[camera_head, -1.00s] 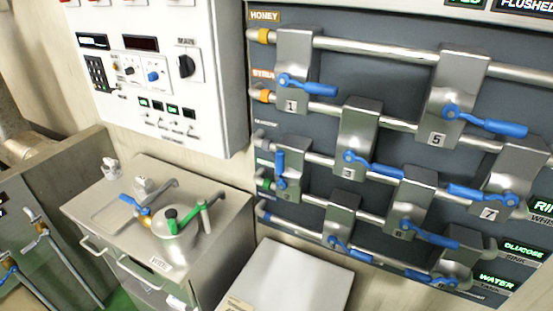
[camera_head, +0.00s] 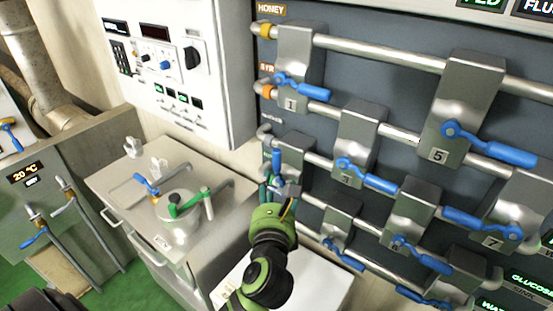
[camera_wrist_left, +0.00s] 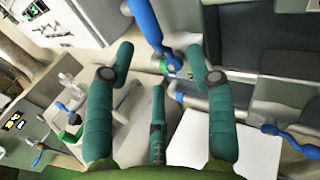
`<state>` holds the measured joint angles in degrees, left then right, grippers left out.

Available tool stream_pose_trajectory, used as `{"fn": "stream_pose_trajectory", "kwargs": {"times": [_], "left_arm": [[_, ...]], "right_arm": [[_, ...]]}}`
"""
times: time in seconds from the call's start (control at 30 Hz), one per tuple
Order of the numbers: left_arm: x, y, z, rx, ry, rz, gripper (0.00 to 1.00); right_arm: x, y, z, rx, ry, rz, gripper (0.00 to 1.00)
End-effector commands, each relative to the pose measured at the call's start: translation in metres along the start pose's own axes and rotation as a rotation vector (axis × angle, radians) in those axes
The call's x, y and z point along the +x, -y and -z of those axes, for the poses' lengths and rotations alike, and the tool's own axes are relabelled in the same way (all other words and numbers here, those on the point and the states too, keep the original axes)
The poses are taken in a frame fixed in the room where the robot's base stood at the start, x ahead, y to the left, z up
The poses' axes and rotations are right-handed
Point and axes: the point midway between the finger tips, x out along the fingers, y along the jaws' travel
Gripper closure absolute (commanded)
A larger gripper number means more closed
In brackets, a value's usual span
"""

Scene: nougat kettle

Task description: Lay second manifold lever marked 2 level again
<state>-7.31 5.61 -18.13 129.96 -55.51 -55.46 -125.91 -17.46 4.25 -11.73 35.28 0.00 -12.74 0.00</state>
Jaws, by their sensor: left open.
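The lever marked 2 (camera_head: 277,160) is blue and points upward, across its pipe, on a grey metal valve block (camera_head: 294,150). Its number plate is hidden behind my gripper now. My left gripper (camera_head: 278,189) is at the lower end of this lever, near its hub. My right gripper is not in view.
Valve 1 (camera_head: 297,50) sits above, valve 3 (camera_head: 360,125) to the right, both with blue levers lying nearly along their pipes. More valves and pipes fill the panel. A steel cabinet with a kettle (camera_head: 178,220) stands left. A white surface (camera_head: 322,278) lies below.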

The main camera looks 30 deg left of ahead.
Motion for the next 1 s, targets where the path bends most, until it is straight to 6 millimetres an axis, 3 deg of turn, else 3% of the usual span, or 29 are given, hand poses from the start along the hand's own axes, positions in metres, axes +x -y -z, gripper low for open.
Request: {"fn": "stream_pose_trajectory", "kwargs": {"times": [0.1, 0.2, 0.6, 1.0], "left_arm": [[-0.003, -0.001, -0.025, 0.093, 0.06, -0.015, 0.45], [0.001, -0.002, -0.032, 0.121, 0.073, -0.02, 0.45], [0.057, -0.002, -0.036, 0.121, 0.071, -0.018, 0.45], [0.066, -0.003, -0.034, 0.118, 0.07, -0.016, 0.45]], "right_arm": [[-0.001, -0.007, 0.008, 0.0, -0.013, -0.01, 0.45], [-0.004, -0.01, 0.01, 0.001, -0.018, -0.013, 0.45], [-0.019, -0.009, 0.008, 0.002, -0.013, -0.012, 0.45], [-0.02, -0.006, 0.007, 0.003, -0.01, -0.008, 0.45]]}}
